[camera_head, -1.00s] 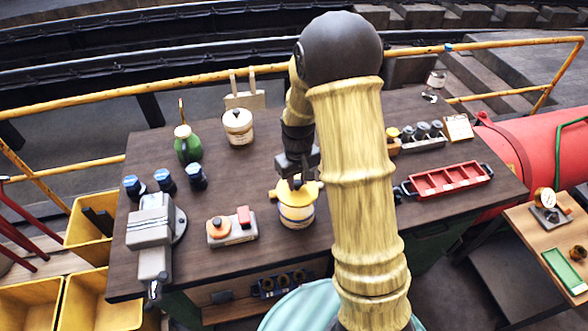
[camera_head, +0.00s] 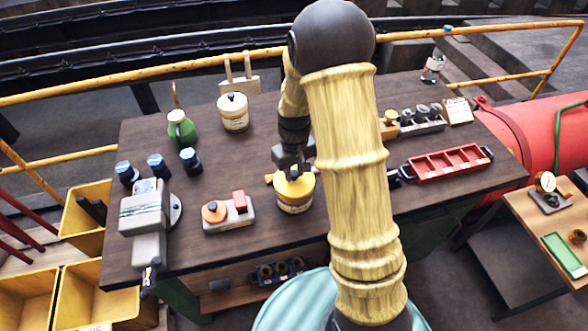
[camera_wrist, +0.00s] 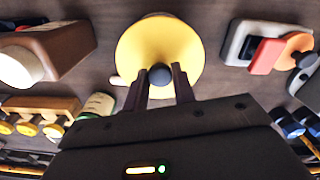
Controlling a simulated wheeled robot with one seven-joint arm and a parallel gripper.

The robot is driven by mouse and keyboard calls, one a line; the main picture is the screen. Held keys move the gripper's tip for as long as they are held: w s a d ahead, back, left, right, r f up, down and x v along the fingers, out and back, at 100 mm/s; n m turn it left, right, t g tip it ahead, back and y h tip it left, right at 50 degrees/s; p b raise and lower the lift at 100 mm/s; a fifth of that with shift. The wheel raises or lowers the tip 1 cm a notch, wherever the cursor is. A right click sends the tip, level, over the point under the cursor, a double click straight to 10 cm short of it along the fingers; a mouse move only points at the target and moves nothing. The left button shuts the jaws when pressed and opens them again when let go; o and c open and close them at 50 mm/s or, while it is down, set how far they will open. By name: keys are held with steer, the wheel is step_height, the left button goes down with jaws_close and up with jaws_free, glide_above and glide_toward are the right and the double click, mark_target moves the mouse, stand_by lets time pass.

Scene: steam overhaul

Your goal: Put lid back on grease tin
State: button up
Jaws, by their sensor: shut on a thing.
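The grease tin (camera_head: 294,206) stands upright near the front middle of the bench, with a pale label band. Its yellow lid (camera_head: 301,187) is over the tin's top and looks level and about centred. In the wrist view the round yellow lid (camera_wrist: 160,40) hides the tin beneath it. My gripper (camera_head: 293,174) points down from above. Its fingers (camera_wrist: 162,78) are shut on the lid's dark knob. I cannot tell whether the rim is fully seated.
A wooden handle-like piece (camera_head: 269,178) sticks out just left of the tin. A grey block with orange and red parts (camera_head: 229,213) lies to the left, near a vise (camera_head: 147,220). A red tray (camera_head: 447,164) is on the right. A cream tin (camera_head: 233,112) stands behind.

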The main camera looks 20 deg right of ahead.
steer(key=shift+f+b, duration=0.7)
steer(key=shift+f, duration=0.65)
steer(key=shift+f, duration=0.1)
stand_by(1.7)
steer(key=o, duration=1.5)
steer(key=shift+o, duration=0.2)
steer(key=shift+p, duration=0.3)
steer(key=shift+r+p, duration=2.75)
steer(key=shift+r, duration=0.75)
